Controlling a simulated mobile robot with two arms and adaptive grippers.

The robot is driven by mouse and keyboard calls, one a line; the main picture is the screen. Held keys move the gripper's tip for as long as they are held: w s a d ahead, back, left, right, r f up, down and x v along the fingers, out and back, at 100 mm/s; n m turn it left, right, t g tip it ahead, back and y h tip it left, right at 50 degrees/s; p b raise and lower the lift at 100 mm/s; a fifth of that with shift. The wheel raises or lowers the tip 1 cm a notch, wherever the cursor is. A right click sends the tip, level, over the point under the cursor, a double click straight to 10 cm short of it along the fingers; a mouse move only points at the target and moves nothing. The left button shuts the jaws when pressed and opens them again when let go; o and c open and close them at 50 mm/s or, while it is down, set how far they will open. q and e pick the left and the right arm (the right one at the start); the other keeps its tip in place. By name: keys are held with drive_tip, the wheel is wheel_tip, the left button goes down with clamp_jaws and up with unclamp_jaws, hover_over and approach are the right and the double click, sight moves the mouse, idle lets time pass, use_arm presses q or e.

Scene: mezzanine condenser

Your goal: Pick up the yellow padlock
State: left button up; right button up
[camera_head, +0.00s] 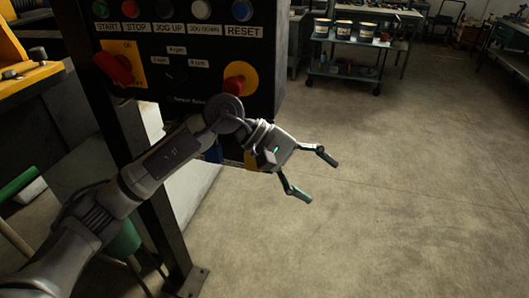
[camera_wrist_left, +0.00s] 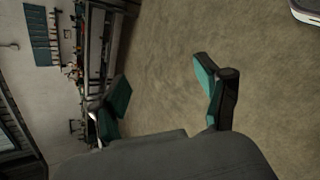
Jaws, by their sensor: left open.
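My left gripper (camera_head: 316,175) is open and empty, in front of the lower right of a black control panel (camera_head: 205,45) in the head view. Its fingers point right, away from the panel, over bare floor. A small yellow piece (camera_head: 251,160) shows just behind the gripper body, under the panel's lower edge. It is mostly hidden, and I cannot tell whether it is the yellow padlock. In the left wrist view the two green-padded fingers (camera_wrist_left: 165,95) stand wide apart with nothing between them. No padlock shows there. My right gripper is not in view.
The panel has a row of buttons, a red switch handle (camera_head: 112,67) on a yellow plate and a red stop button (camera_head: 235,84). A dark post (camera_head: 166,225) stands below it. A cart (camera_head: 346,62) with several buckets is far back. Floor at right is clear.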

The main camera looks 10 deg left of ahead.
use_arm(q)
drive_tip(key=w+a+r+m+t+y, duration=0.2)
drive_tip(key=a+r+m+y, duration=0.15)
drive_tip(key=a+y, duration=0.35)
drive_tip(key=w+a+r+m+t+y, duration=0.2)
drive_tip(key=a+r+m+t+y, duration=0.15)
drive_tip(key=a, duration=0.45)
drive_tip(key=p, duration=0.2)
approach(253, 170)
drive_tip(key=w, duration=0.2)
drive_tip(key=shift+g+y, duration=0.35)
drive_tip(key=x, duration=0.1)
drive_tip(key=p+x, duration=0.1)
drive_tip(key=x, duration=0.1)
drive_tip(key=p+x, duration=0.1)
drive_tip(key=shift+w+d+f, duration=0.25)
drive_tip(key=shift+w+d, duration=0.05)
drive_tip(key=shift+w, duration=0.2)
drive_tip(key=shift+w+f+p, duration=0.2)
drive_tip(key=shift+f+p, duration=0.1)
drive_tip(key=shift+f, duration=0.2)
drive_tip(key=c, duration=1.3)
